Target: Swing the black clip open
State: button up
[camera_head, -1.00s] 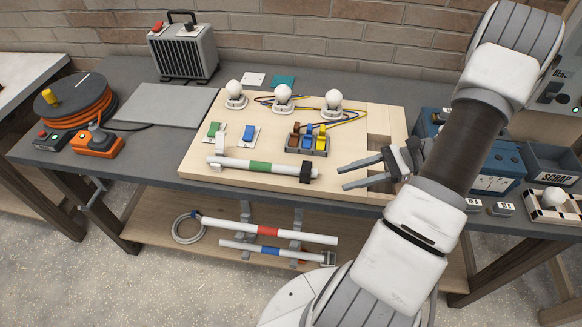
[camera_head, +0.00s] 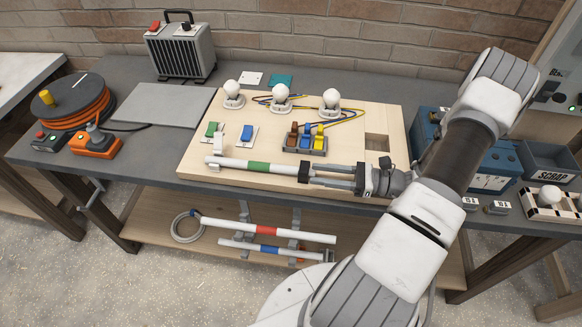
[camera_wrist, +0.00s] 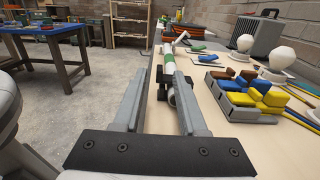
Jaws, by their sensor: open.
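The black clip (camera_head: 304,172) is at the right end of a white tube (camera_head: 228,164) with a green band, which lies along the front of the wooden board. My gripper (camera_head: 313,175) is open and level with the tube, fingers pointing left at the clip. In the wrist view, the black clip (camera_wrist: 173,97) shows between and just beyond the open fingers (camera_wrist: 163,78), partly hidden by the right finger. I cannot tell whether the fingers touch it.
Brown, blue and yellow lever connectors (camera_head: 306,138) sit on the board (camera_head: 190,150) behind the tube, close to my gripper. White bulbs (camera_head: 281,92) and wires are further back. A square recess (camera_head: 377,143) is at the board's right. The tabletop's front edge is near.

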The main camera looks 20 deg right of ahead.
jog(key=p+x, duration=0.1)
jog(key=x, duration=0.7)
jog(key=shift+c, duration=0.3)
grip_shut()
